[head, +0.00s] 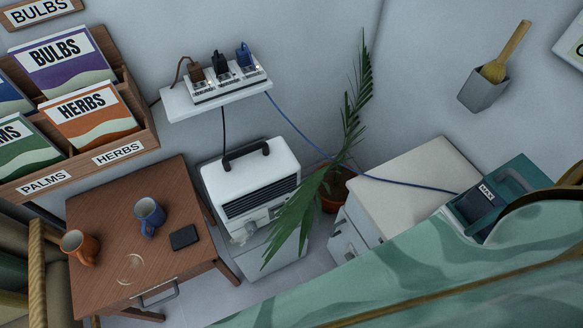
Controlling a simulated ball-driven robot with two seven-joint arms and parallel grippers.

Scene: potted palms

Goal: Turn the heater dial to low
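The heater, a white box (224,188) with a black top handle and a dark slatted grille, stands against the wall in the middle of the head view. It is on a pale grey stand or cabinet (282,256). A pale rounded part (243,232) sticks out at the lower left of its front; I cannot tell if this is the dial. No dial setting can be read. Palm fronds (300,205) cross the right part of the heater's front and hide some of it. Neither of my grippers is in view.
A brown table (105,205) at left holds a blue mug (149,215), an orange mug (79,247) and a black phone-like slab (184,237). A power strip (225,82) sits on a wall shelf above. A blue cord (290,122) runs right. Green patterned fabric (440,280) fills the lower right.

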